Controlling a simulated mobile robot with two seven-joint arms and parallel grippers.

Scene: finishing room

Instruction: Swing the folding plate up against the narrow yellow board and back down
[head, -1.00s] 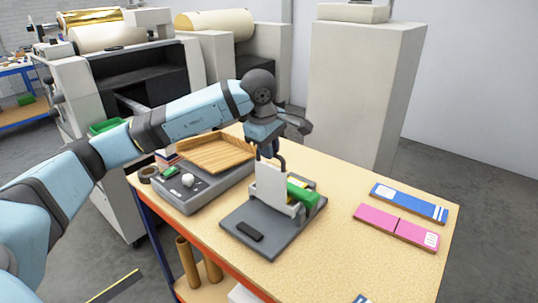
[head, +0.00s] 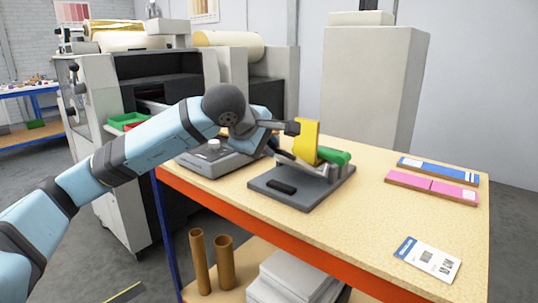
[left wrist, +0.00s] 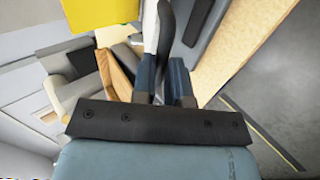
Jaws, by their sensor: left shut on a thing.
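The narrow yellow board (head: 306,142) stands upright on a dark grey base (head: 298,194), with its face bare. It also shows at the top left of the left wrist view (left wrist: 100,12). The pale folding plate (left wrist: 151,28) lies between the fingers of my left gripper (left wrist: 165,62), which is shut on it. In the head view my left gripper (head: 275,147) is at the left of the board, and the plate there is mostly hidden, tilted down away from the board. My right gripper is not in view.
A grey device (head: 208,161) stands on the table left of the base. A blue strip (head: 438,170), a pink strip (head: 432,188) and a white label card (head: 428,258) lie to the right. The table's front middle is clear.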

